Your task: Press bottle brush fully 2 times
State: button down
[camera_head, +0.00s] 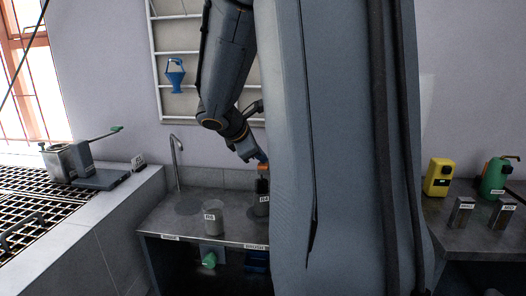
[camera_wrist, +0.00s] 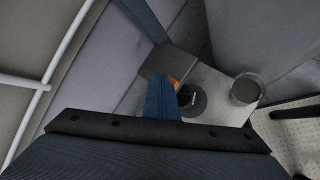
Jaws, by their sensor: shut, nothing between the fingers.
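My gripper (camera_head: 258,157) points down at the bench, just above a dark, labelled bottle-like item (camera_head: 261,203) with an orange part (camera_head: 263,170) at its top. I cannot tell for sure whether this is the bottle brush. In the wrist view my shut blue fingers (camera_wrist: 163,98) sit beside the orange part (camera_wrist: 174,82) and the dark round item (camera_wrist: 192,98). Whether the fingers touch it is not clear. My column hides part of it in the head view.
A grey metal cup (camera_head: 213,220) stands left of the dark item; it also shows in the wrist view (camera_wrist: 245,90). A tap (camera_head: 178,160) rises behind. A yellow container (camera_head: 438,177) and a green one (camera_head: 495,176) stand at right.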

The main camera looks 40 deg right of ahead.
jog(key=shift+f+b, duration=0.7)
jog(key=shift+f, duration=0.15)
dwell(0.7)
jog(key=shift+r, duration=0.15)
dwell(0.3)
jog(key=shift+r+p, duration=3.4)
jog(key=shift+r, duration=0.4)
jog(key=shift+f, duration=0.15)
jog(key=shift+f+b, duration=0.35)
